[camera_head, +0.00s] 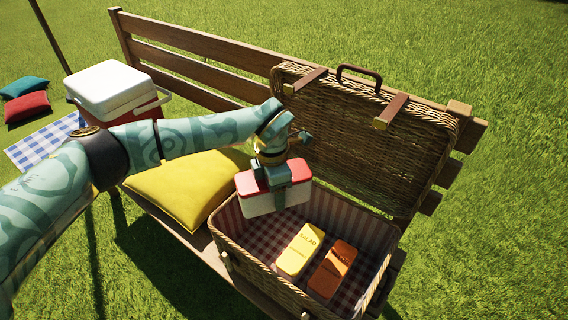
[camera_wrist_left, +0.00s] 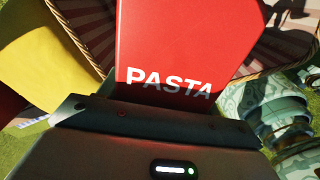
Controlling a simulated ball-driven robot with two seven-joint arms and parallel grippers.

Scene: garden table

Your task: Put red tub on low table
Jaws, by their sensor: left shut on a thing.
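The red tub, with a red lid and a white body, is at the wicker basket's back left in the head view (camera_head: 274,189). In the left wrist view its red lid (camera_wrist_left: 185,45) reads PASTA. My left gripper (camera_head: 275,183) is shut on the tub from above and holds it at or over the open basket (camera_head: 290,295). I cannot tell whether its underside touches anything. My right gripper is not in view. No low table can be made out for certain.
A yellow tub (camera_head: 300,250) and an orange tub (camera_head: 333,268) lie in the basket. The basket's lid (camera_head: 370,140) stands open against the wooden bench (camera_head: 190,57). A yellow cushion (camera_head: 185,185) and a red-and-white cooler (camera_head: 112,92) are to the left. A blue checked cloth (camera_head: 42,145) lies farther left.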

